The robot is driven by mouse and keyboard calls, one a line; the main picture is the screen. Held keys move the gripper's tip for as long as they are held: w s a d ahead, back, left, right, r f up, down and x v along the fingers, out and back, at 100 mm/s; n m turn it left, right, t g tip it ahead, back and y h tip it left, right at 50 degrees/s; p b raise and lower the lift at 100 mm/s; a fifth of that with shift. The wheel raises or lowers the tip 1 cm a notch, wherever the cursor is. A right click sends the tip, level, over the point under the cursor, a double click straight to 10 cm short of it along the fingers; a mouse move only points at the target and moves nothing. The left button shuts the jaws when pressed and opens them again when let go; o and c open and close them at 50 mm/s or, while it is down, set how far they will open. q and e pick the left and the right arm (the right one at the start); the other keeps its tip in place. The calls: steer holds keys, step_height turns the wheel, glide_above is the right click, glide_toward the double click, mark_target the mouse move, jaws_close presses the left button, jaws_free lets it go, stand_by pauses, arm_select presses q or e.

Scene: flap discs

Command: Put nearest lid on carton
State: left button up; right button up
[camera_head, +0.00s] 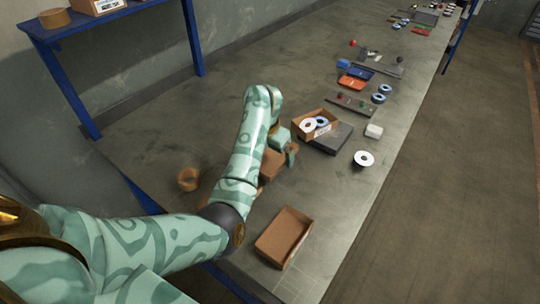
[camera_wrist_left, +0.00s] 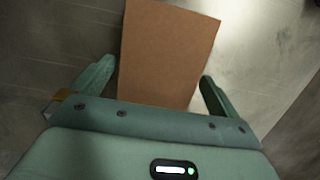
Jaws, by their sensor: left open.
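An open brown carton (camera_head: 300,134) with flap discs (camera_head: 315,124) in it stands on the bench, just beyond my left gripper. My left gripper (camera_head: 289,152) is open over a plain brown cardboard piece, seemingly a lid (camera_head: 270,166), partly hidden by my arm. In the left wrist view this flat brown lid (camera_wrist_left: 168,48) lies between the two spread fingers, with a gap on either side at the tips. Another shallow open cardboard box or upturned lid (camera_head: 284,236) lies nearer on the bench. My right gripper is not in view.
A dark grey flat box (camera_head: 336,138) touches the carton's right side. A white disc (camera_head: 363,159) and a small white block (camera_head: 374,131) lie near the bench's right edge. A tape roll (camera_head: 188,180) lies left of my arm. Trays and tools line the far bench.

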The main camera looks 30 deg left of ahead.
mark_target(271, 154)
arm_select(q)
steer(key=c, duration=0.7)
steer(key=shift+o, duration=0.2)
steer(key=shift+r+p, duration=0.65)
steer(key=shift+r, duration=0.1)
step_height(271, 154, up, 5)
steer(key=p, duration=0.4)
steer(key=shift+f, duration=0.2)
